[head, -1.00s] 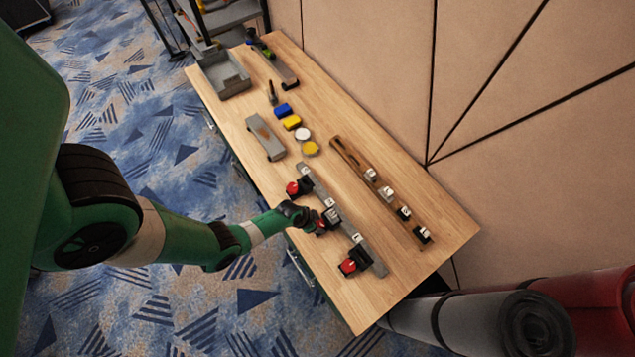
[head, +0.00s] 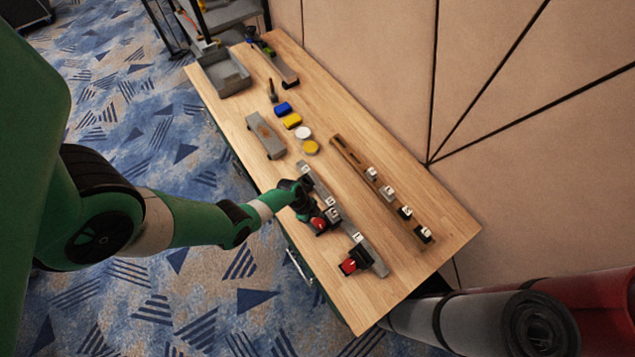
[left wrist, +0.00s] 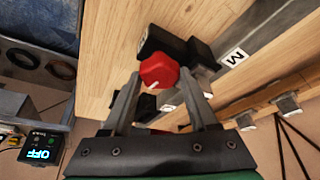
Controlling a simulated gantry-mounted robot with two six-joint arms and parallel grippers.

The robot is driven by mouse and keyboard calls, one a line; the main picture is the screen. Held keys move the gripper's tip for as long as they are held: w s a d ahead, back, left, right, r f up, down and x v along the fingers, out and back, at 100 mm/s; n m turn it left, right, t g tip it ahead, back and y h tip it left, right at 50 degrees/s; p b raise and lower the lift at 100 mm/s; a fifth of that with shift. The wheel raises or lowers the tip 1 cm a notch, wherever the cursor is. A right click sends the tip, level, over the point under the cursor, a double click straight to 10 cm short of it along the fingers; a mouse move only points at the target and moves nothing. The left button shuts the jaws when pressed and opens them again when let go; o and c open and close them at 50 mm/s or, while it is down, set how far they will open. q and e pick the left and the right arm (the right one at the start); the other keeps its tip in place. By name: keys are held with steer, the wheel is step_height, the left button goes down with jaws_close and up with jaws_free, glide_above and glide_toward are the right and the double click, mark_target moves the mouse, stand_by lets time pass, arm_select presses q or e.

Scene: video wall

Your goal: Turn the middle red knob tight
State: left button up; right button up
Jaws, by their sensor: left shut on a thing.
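The middle red knob (head: 318,223) sits on a black valve body on the grey rail (head: 345,224) on the bench. In the left wrist view the red knob (left wrist: 159,71) has a white mark and lies between the fingertips of my left gripper (left wrist: 160,76). A white label with an M (left wrist: 234,57) is on the rail beside it. In the head view my left gripper (head: 306,210) reaches it from the upper left, shut on it. The near red knob (head: 348,266) is clear of the gripper. The far red knob is hidden by my gripper. My right gripper is out of view.
A brown rail (head: 355,160) with several labelled blocks lies to the right. A grey block (head: 265,136), coloured pieces and a grey tray (head: 222,73) stand farther up the bench. A display reading OFF (left wrist: 39,146) shows in the left wrist view.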

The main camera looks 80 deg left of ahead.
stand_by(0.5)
arm_select(q)
steer(key=o, duration=1.4)
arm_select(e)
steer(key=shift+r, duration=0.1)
